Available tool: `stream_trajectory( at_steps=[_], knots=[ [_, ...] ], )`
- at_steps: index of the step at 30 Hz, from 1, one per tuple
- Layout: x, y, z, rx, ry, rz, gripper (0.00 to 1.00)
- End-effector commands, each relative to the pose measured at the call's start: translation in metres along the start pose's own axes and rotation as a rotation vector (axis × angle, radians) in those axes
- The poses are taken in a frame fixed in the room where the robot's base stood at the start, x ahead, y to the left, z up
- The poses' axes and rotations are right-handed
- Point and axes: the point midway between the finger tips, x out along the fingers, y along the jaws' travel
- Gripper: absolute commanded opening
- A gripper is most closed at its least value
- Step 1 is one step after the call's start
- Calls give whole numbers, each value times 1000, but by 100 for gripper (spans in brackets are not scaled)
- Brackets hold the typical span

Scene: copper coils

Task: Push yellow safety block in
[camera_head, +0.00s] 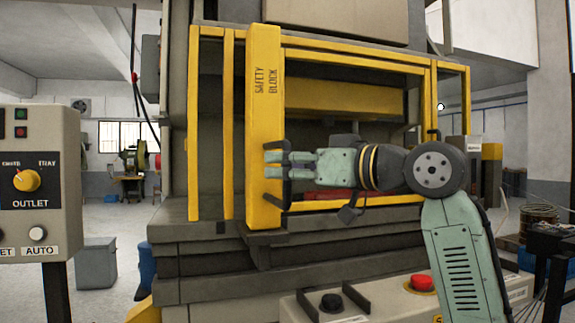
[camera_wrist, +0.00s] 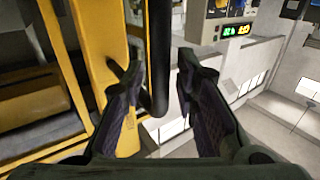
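The yellow safety block (camera_head: 264,90) is a tall upright bar with dark lettering, standing out in front of the yellow press frame. It also shows as the yellow surface at the left in the wrist view (camera_wrist: 104,25). A black bar handle (camera_wrist: 159,40) stands out from the block. My gripper (camera_head: 277,164) is at the lower part of the block, coming in from the right. In the wrist view, my gripper (camera_wrist: 160,66) is open, with one finger on each side of the handle. Whether either finger touches the handle I cannot tell.
The yellow press frame (camera_head: 355,54) surrounds the opening behind my arm. A control box with an OUTLET knob (camera_head: 36,185) stands at the left. A panel with a red button (camera_head: 421,284) is below my arm. A grey bin (camera_head: 97,264) stands on the floor at the left.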

Motion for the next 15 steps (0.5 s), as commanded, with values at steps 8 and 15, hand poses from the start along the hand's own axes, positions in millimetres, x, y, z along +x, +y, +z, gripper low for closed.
stream_trajectory(
  at_steps=[8, 15],
  knots=[
    [0, 0, 0, 0, 0, 0, 6],
    [0, 0, 0, 0, 0, 0, 0]
  ],
)
